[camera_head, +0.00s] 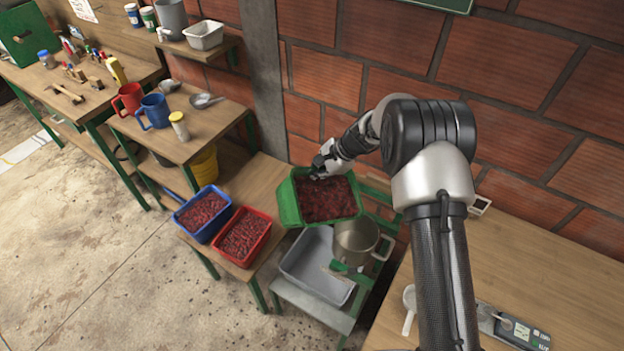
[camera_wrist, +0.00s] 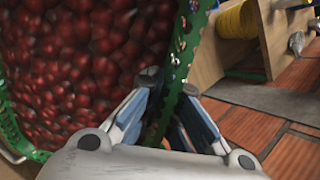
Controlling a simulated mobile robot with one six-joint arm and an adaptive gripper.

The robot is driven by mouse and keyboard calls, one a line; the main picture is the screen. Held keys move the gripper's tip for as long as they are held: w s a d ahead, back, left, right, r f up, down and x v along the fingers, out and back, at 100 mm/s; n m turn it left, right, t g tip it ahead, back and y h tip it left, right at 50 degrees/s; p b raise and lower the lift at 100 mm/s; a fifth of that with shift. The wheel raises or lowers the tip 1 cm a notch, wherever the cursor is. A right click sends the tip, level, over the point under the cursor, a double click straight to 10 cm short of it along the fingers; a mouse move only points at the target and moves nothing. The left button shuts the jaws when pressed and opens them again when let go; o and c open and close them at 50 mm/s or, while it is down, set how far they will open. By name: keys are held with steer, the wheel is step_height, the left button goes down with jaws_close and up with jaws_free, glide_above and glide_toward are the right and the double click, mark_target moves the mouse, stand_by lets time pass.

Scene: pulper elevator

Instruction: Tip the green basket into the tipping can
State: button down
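The green basket (camera_head: 290,203), full of dark red cherries, is in the middle of the head view. It is slightly tilted and its right side overlaps the space above the metal can. My gripper (camera_head: 318,172) is at its back rim. In the wrist view the two fingers (camera_wrist: 165,105) are shut on the perforated green wall (camera_wrist: 190,55), with cherries on the left side. The tipping can (camera_head: 352,240) is a silver pot with a handle, standing just below and right of the basket. Its inside is partly hidden by the basket.
A blue crate (camera_head: 187,229) and a red crate (camera_head: 230,257) of cherries stand on the low bench to the left. A grey tray (camera_head: 300,262) lies in front of the can. A table (camera_head: 570,300) with a scale is at right; a brick wall stands behind.

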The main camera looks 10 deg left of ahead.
mark_target(322, 170)
steer(key=shift+d+r+y+b, duration=0.35)
steer(key=shift+r+y+b, duration=0.4)
steer(key=shift+b, duration=0.6)
steer(key=shift+s+d+t+y+b, duration=0.1)
steer(key=shift+d+t+y+b, duration=0.25)
steer(key=shift+b, duration=0.9)
steer(key=shift+s+d+r+y+b, duration=0.15)
steer(key=shift+d+r+y+b, duration=0.5)
steer(key=shift+b, duration=1.05)
steer(key=shift+s+d+f+t+y+b, duration=0.1)
steer(key=shift+d+f+t+y+b, duration=0.2)
steer(key=shift+b, duration=0.7)
steer(key=shift+s+d+r+y+b, duration=0.15)
steer(key=shift+d+y+b, duration=0.25)
steer(key=shift+b, duration=0.35)
steer(key=shift+s+d+r+y+b, duration=0.1)
steer(key=shift+d+y+b, duration=0.2)
steer(key=shift+b, duration=0.45)
steer(key=shift+d+r, duration=0.1)
steer(key=shift+b, duration=0.4)
